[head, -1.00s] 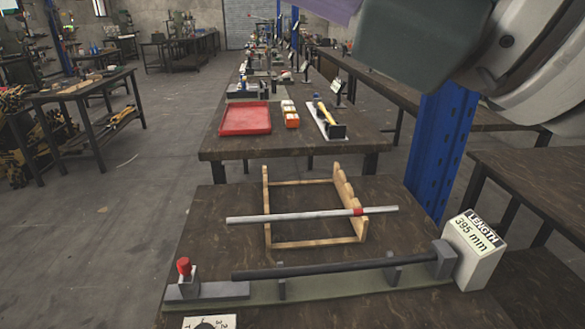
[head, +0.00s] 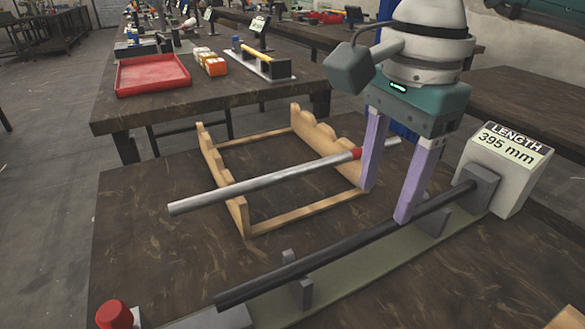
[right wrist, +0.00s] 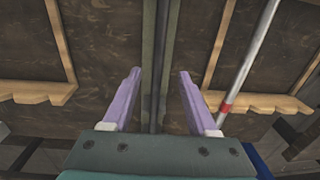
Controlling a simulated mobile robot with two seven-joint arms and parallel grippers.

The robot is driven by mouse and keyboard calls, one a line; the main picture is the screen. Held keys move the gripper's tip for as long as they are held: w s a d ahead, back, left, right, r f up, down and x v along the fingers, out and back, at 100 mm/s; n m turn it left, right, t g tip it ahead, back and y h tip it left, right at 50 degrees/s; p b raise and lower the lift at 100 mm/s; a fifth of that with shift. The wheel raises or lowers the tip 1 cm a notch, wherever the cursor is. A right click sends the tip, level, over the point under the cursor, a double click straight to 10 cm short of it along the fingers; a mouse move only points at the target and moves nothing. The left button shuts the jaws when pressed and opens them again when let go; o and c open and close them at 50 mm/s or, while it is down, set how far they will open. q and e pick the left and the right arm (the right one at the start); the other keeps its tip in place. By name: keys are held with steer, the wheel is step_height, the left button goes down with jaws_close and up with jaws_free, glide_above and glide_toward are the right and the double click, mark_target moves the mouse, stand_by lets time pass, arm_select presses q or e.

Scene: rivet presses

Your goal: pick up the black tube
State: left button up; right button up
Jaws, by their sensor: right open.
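The black tube (head: 345,248) lies on the supports of a long measuring fixture (head: 375,270) at the front of the table. Its right end is at the grey end block beside the length display. My right gripper (head: 386,205) is open, its two purple fingers pointing down near the right part of the tube. In the right wrist view the tube (right wrist: 158,70) runs through the gap between the open fingers (right wrist: 160,75). Nothing is between the fingertips in grip. My left gripper is not in view.
A silver tube with a red band (head: 260,183) rests across a wooden rack (head: 300,212) behind the fixture. The length display (head: 508,160) reads 395 mm. A red knob (head: 114,314) is at front left. A red tray (head: 152,76) stands on the table behind.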

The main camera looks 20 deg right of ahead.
mark_target(377, 227)
step_height(377, 227, down, 6)
steer(key=shift+r, duration=0.25)
jaws_close()
stand_by(0.4)
